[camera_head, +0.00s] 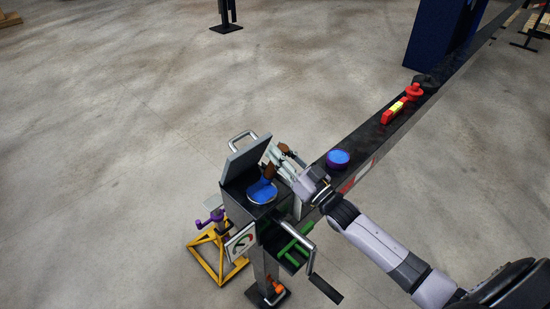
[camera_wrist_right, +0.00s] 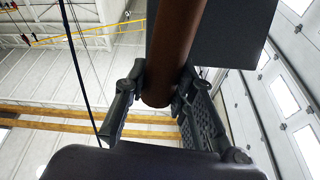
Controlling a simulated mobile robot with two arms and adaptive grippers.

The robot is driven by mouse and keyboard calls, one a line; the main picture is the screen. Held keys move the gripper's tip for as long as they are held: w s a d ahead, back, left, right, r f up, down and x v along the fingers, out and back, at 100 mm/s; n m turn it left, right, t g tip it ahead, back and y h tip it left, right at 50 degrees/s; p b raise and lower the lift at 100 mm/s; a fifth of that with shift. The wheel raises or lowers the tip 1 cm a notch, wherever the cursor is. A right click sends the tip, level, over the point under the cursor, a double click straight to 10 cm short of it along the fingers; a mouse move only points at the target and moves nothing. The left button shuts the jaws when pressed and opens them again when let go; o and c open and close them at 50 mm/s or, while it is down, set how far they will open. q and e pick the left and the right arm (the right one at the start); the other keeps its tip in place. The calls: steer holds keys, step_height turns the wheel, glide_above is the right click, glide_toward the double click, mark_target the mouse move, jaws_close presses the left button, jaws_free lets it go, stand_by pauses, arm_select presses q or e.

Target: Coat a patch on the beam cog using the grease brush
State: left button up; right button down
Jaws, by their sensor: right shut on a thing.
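My right gripper (camera_head: 277,162) is shut on the brown handle of the grease brush (camera_head: 269,173), above the open box at the beam's near end. In the right wrist view, the handle (camera_wrist_right: 174,50) is a brown rod between the two fingers (camera_wrist_right: 160,92). Blue shows at the brush's lower end, over a round, pale-rimmed thing (camera_head: 262,199) in the box; I cannot tell whether they touch. A round piece with a blue top and purple side (camera_head: 338,158) lies on the beam (camera_head: 365,139). I cannot tell for sure which piece is the beam cog. My left gripper is out of view.
The box's grey lid (camera_head: 246,158) stands raised beside the brush. A red and yellow block (camera_head: 394,111) and a red knob (camera_head: 413,91) sit farther along the beam. A yellow stand (camera_head: 217,262) is at lower left. Open concrete floor lies left.

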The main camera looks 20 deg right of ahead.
steer(key=shift+w+d+f, duration=0.1)
steer(key=shift+d, duration=0.2)
steer(key=shift+r, duration=0.2)
steer(key=shift+s+a+p, duration=0.2)
steer(key=shift+a+p, duration=0.2)
steer(key=shift+a, duration=0.1)
steer(key=shift+s+a+p, duration=0.15)
steer(key=shift+a+p, duration=0.2)
steer(key=shift+a, duration=0.1)
steer(key=shift+s+a+p, duration=0.3)
steer(key=shift+a+p, duration=0.05)
steer(key=shift+a, duration=0.5)
steer(key=shift+s+a+p, duration=0.3)
steer(key=shift+a, duration=0.55)
steer(key=shift+s+a+f, duration=0.1)
steer(key=shift+s+a, duration=0.1)
steer(key=shift+a, duration=0.25)
steer(key=shift+s+a+f, duration=0.1)
steer(key=shift+s+a, duration=0.05)
steer(key=shift+a, duration=0.3)
steer(key=shift+r+p, duration=0.15)
steer(key=shift+p, duration=0.2)
step_height(320, 180, up, 6)
steer(key=p, duration=0.5)
